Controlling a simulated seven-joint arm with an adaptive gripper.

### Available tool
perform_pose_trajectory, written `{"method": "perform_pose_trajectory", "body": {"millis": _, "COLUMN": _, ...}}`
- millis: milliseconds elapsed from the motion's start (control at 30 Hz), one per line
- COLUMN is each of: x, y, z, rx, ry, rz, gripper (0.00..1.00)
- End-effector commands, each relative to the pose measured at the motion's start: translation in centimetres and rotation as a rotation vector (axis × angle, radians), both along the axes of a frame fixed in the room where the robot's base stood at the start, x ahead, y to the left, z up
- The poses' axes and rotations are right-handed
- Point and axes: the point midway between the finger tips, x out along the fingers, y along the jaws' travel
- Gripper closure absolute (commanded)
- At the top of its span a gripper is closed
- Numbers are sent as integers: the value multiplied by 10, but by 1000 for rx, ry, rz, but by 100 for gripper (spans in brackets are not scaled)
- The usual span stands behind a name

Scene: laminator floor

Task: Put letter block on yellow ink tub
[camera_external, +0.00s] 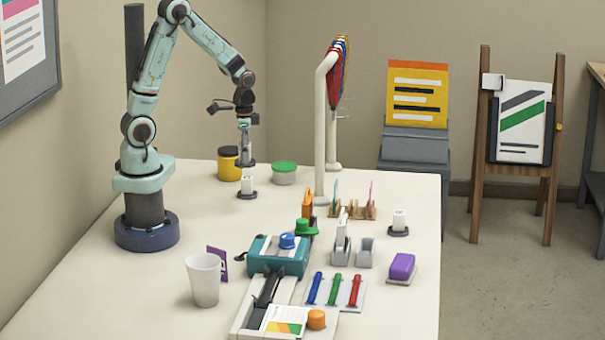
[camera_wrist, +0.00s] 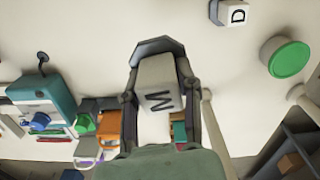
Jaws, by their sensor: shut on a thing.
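My gripper (camera_external: 246,146) is shut on a white letter block (camera_wrist: 157,80) with a dark grey base. In the wrist view the block sits between the two fingers, and its black letter looks like a W or an M. In the external view the held block hangs just right of the yellow ink tub (camera_external: 228,170), which has a black lid. Whether the block is in front of or behind the tub is hard to tell. The tub does not show in the wrist view.
Another white block (camera_external: 247,181), on a dark base, stands in front; the wrist view shows a D block (camera_wrist: 233,12). A green-lidded tub (camera_external: 285,174) is to the right. A third block (camera_external: 399,220), a teal laminator (camera_external: 262,258) and a white curved stand (camera_external: 321,130) are farther off.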

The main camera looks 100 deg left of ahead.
Motion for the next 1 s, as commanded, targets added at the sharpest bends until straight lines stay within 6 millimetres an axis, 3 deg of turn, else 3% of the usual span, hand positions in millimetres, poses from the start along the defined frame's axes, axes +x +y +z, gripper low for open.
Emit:
{"method": "perform_pose_trajectory", "body": {"millis": 100, "x": -35, "y": 35, "z": 31, "rx": 7, "ry": -7, "rz": 168, "gripper": 100}}
{"method": "perform_pose_trajectory", "body": {"millis": 233, "x": -81, "y": 67, "z": 60, "rx": 8, "ry": -6, "rz": 358, "gripper": 100}}
{"method": "perform_pose_trajectory", "body": {"millis": 467, "x": -132, "y": 94, "z": 86, "rx": 5, "ry": -2, "rz": 557, "gripper": 100}}
{"method": "perform_pose_trajectory", "body": {"millis": 667, "x": -135, "y": 119, "z": 75, "rx": 1, "ry": 3, "rz": 587, "gripper": 100}}
{"method": "perform_pose_trajectory", "body": {"millis": 900, "x": -117, "y": 183, "z": 45, "rx": 3, "ry": 1, "rz": 585, "gripper": 100}}
{"method": "perform_pose_trajectory", "body": {"millis": 1000, "x": -113, "y": 200, "z": 24, "rx": -1, "ry": 3, "rz": 585, "gripper": 100}}
